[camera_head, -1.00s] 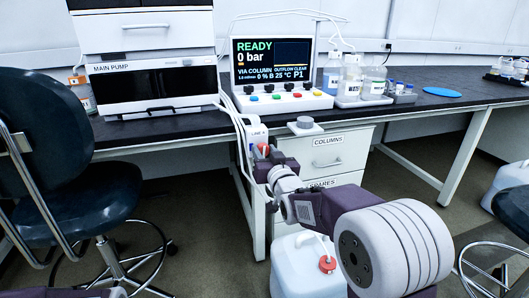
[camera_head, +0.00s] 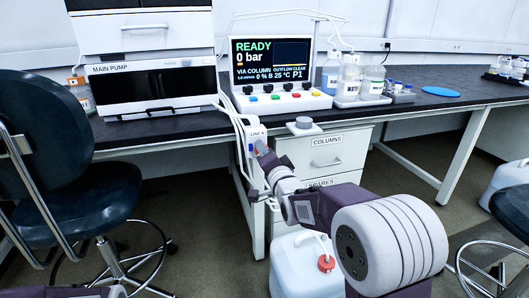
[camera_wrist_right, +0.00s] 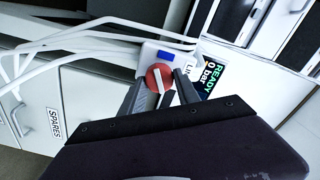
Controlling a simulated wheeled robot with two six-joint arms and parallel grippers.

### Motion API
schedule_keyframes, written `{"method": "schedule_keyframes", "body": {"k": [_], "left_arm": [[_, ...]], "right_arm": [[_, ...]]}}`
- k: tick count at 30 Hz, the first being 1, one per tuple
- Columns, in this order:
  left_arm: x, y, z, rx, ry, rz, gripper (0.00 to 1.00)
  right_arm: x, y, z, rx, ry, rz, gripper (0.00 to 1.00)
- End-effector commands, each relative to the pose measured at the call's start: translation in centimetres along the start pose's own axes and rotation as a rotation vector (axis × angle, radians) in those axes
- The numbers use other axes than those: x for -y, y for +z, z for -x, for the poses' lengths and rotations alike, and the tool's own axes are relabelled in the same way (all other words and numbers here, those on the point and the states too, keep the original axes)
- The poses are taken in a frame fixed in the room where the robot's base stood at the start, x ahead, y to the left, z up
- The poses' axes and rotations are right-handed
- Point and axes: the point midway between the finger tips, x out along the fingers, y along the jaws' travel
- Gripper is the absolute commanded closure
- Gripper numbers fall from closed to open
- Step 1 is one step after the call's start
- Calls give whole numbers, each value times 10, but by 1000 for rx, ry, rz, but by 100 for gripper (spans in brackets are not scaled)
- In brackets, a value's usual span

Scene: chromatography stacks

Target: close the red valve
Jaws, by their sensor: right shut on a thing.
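The red valve (camera_wrist_right: 153,80) is a round red knob with a white bar across it, on a white box (camera_wrist_right: 150,53) with a blue patch and a partly hidden label. My right gripper (camera_wrist_right: 161,82) has one finger on each side of the knob and is shut on it. In the head view my right gripper (camera_head: 261,152) is at the white box (camera_head: 250,131) below the bench's front edge, and it hides most of the knob there. My left gripper is not in view.
White tubes (camera_wrist_right: 75,42) run close beside the box. The bench (camera_head: 190,124) carries the main pump (camera_head: 155,84) and a control screen (camera_head: 272,62) reading READY, 0 bar. A drawer unit (camera_head: 327,158) stands right of the box, with a white canister (camera_head: 300,262) below. A dark chair (camera_head: 45,130) is at left.

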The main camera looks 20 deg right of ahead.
Motion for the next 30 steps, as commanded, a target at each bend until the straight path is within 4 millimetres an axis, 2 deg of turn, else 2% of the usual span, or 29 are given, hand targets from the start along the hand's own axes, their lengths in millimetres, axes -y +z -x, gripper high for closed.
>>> {"method": "schedule_keyframes", "body": {"k": [15,30], "left_arm": [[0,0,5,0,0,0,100],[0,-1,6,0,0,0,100]], "right_arm": [[-2,0,0,0,3,-404,100],[-3,1,0,0,3,-543,100]]}}
